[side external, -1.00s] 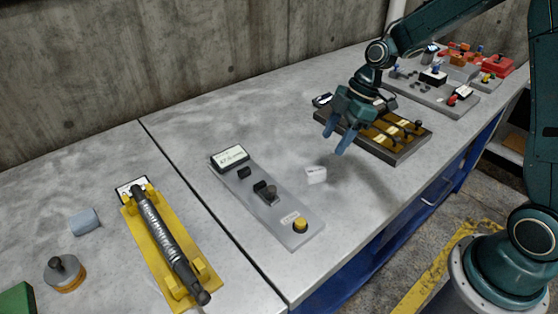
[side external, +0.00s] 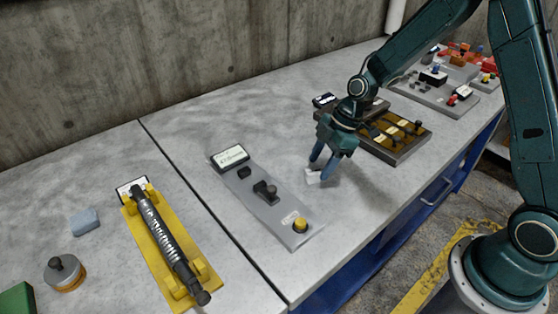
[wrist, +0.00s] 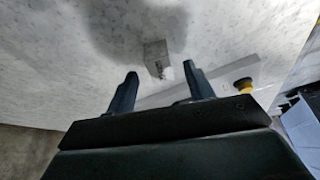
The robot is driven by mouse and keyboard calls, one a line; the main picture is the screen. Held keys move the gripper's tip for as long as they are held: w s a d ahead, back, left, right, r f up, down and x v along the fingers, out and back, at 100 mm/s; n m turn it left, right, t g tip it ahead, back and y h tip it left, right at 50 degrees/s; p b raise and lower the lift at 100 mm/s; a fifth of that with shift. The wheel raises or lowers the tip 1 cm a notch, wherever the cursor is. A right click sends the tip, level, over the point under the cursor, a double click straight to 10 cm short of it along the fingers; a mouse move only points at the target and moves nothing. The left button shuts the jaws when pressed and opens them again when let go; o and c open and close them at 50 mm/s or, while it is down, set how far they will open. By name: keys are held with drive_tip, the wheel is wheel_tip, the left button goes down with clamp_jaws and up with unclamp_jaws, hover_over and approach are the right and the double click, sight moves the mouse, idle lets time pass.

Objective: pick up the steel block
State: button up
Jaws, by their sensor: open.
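The steel block (side external: 313,176) is a small pale block on the grey bench, between the control panel and my arm. It also shows in the wrist view (wrist: 155,55), with dark marking on one face, just beyond the fingertips and between them sideways. My gripper (side external: 320,169) is open and empty, with its fingers pointing down at the block. In the side view one finger partly covers the block's right side. In the wrist view both fingertips (wrist: 161,72) appear apart from the block. Contact cannot be told from the side view.
A grey control panel (side external: 258,196) with a yellow button (side external: 300,224) lies left of the block. A dark tray with yellow plates (side external: 390,137) is behind my gripper. A yellow fixture (side external: 197,270) and a blue-grey block (side external: 85,221) are further left. Bench behind the panel is clear.

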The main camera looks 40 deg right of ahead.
sight(318, 170)
drive_tip(key=shift+x, duration=1.05)
clamp_jaws()
drive_tip(key=shift+r, duration=0.15)
wheel_tip(318, 170, up, 20)
idle(0.5)
idle(0.5)
